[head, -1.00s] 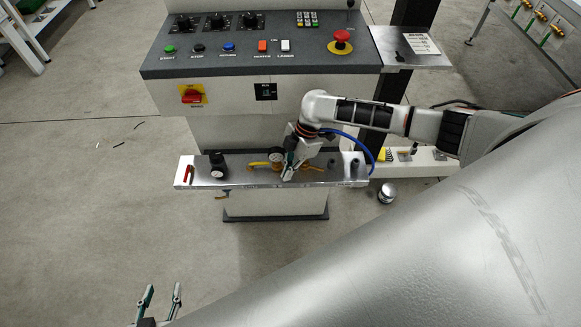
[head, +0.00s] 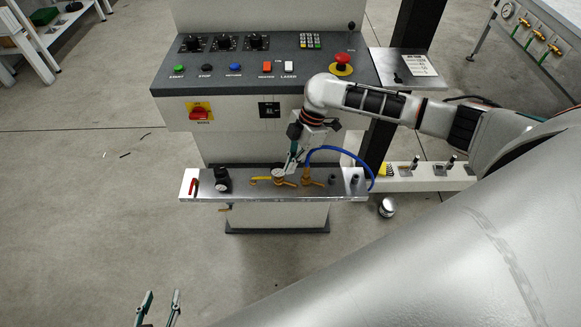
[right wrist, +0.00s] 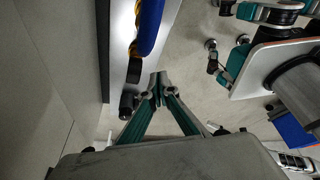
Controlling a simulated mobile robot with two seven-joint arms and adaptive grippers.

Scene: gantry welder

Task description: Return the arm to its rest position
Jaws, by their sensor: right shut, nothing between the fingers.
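My right arm reaches in from the right in the head view. Its gripper (head: 291,164) is shut and empty, pointing down at the metal shelf (head: 240,190) on the front of the control console. Its fingertips appear just above or beside a small gauge (head: 278,173) and a yellow-handled valve (head: 264,181); whether they touch cannot be told. In the right wrist view its fingers meet at the tips (right wrist: 158,90), with nothing between them. My left gripper (head: 160,303) is at the bottom left, its two fingers apart and empty above the floor.
The console panel (head: 330,90) with knobs, coloured buttons and a red emergency stop (head: 343,60) stands behind the arm. A blue hose (head: 345,152) loops close to the right gripper. A black knob (head: 222,180) stands on the shelf.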

